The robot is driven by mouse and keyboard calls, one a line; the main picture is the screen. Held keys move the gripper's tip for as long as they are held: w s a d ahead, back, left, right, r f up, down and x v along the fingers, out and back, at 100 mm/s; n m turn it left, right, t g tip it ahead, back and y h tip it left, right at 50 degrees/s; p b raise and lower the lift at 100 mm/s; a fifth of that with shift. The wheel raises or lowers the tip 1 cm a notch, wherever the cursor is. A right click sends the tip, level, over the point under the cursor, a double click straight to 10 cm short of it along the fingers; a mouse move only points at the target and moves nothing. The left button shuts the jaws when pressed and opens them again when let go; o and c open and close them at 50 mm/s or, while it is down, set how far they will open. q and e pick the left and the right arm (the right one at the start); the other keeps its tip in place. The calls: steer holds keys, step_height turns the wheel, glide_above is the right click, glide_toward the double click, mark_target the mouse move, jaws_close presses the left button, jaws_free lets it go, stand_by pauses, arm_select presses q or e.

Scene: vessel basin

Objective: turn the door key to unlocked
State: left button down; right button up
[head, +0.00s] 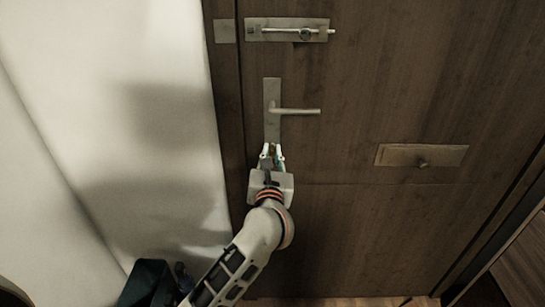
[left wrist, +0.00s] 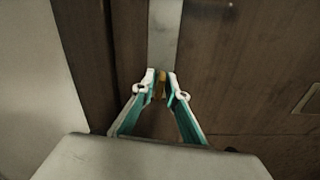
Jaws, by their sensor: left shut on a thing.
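The dark wooden door (head: 360,80) fills most of the head view. A tall metal lock plate (head: 271,97) with a lever handle (head: 300,111) is near its left edge, and the lever points right, level. My left gripper (head: 272,152) is at the lower end of this plate. In the left wrist view the left gripper (left wrist: 161,82) is shut on a small brass-coloured key (left wrist: 160,86) between its fingertips, in front of the plate (left wrist: 164,35). The fingers hide part of the key, and I cannot tell its turn angle. My right gripper is not in view.
A sliding bolt (head: 290,31) is above the handle. A pale wall (head: 120,120) stands close on the left. A dark object (head: 148,284) is at the lower left.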

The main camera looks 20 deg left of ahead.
arm_select(q)
steer(key=shift+f+n+b, duration=0.15)
steer(key=shift+n+b, duration=0.2)
steer(key=shift+n, duration=0.35)
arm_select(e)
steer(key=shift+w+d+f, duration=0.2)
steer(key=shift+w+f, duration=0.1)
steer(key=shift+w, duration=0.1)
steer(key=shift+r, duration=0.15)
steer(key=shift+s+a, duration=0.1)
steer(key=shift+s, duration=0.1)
arm_select(q)
steer(key=c, duration=2.2)
jaws_free()
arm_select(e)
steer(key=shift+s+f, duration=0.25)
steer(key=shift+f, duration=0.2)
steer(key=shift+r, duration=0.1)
arm_select(q)
steer(key=shift+s+d, duration=0.1)
steer(key=shift+s, duration=0.1)
steer(key=v, duration=1.1)
steer(key=shift+s+d, duration=0.1)
steer(key=shift+s, duration=0.2)
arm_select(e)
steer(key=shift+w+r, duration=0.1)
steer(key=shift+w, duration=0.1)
